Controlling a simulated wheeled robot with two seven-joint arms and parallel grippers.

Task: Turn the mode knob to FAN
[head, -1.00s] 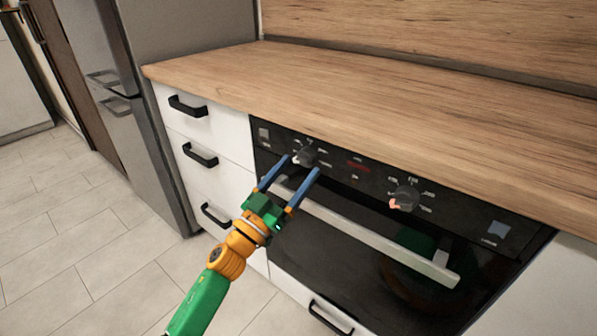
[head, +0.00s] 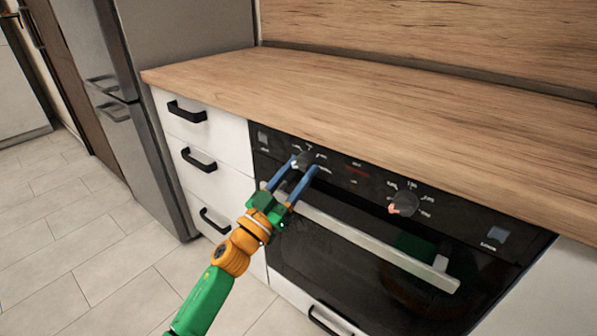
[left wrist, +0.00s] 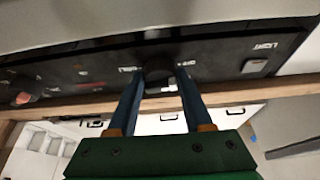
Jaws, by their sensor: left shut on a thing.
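The left knob (head: 301,160) is a dark round dial on the black oven control panel (head: 335,170), with small white labels around it. My left gripper (head: 304,166) has its two blue fingers on either side of this knob and is shut on it. In the left wrist view the knob (left wrist: 159,73) sits between the fingertips (left wrist: 159,78), seen upside down. The fingers hide part of the knob and some labels, and its pointer is too unclear to read. My right gripper is not in view.
A second dark knob (head: 404,203) with an orange-red mark is further right on the panel. The silver oven handle (head: 365,240) runs just below the panel. The wooden worktop (head: 350,105) overhangs above and is clear. White drawers (head: 205,140) stand to the left.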

